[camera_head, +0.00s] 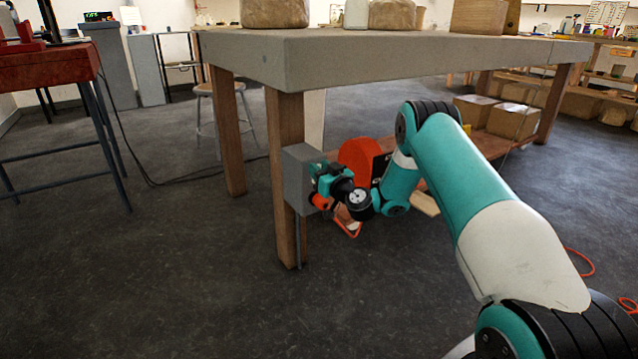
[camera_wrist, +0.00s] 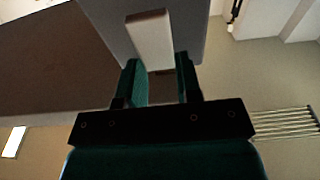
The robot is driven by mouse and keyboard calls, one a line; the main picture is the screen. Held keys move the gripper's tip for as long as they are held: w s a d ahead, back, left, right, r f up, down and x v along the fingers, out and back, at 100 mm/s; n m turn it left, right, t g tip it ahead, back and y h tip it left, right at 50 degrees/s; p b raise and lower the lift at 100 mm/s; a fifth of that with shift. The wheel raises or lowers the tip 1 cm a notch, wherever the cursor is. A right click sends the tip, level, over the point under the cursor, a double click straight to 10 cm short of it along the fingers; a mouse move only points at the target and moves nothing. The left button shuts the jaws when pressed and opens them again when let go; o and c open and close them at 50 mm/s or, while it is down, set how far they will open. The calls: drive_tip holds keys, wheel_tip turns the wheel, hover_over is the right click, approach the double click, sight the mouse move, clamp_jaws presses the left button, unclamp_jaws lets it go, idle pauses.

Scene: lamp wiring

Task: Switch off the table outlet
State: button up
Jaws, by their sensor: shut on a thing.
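The table outlet is a grey box (camera_head: 295,185) fixed to the front wooden leg of the table (camera_head: 400,62) in the head view. My gripper (camera_head: 320,178) is at its right side and hides part of it. In the wrist view, a pale switch lever (camera_wrist: 150,40) stands out against the grey face of the outlet (camera_wrist: 105,25). The fingers of my gripper (camera_wrist: 160,75) are on either side of the lever and shut on it. The near end of the lever is between the fingertips. I cannot tell the switch's on or off position.
A red and black machine (camera_head: 360,155) stands close behind my wrist under the table. A stool (camera_head: 205,90) and a red-topped stand (camera_head: 50,68) are to the left. Cardboard boxes (camera_head: 513,122) are at the right. The floor (camera_head: 180,270) in front is mostly clear, with an orange cord (camera_head: 582,262) at right.

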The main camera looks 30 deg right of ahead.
drive_tip(key=shift+s+f+t+b, duration=0.15)
drive_tip(key=shift+f+t+b, duration=0.5)
drive_tip(key=shift+b, duration=2.35)
drive_tip(key=shift+r+t+b, duration=0.15)
drive_tip(key=shift+t+b, duration=0.1)
drive_tip(key=shift+b, duration=0.7)
drive_tip(key=shift+r, duration=0.3)
drive_tip(key=o, duration=0.9)
drive_tip(key=shift+s, duration=0.1)
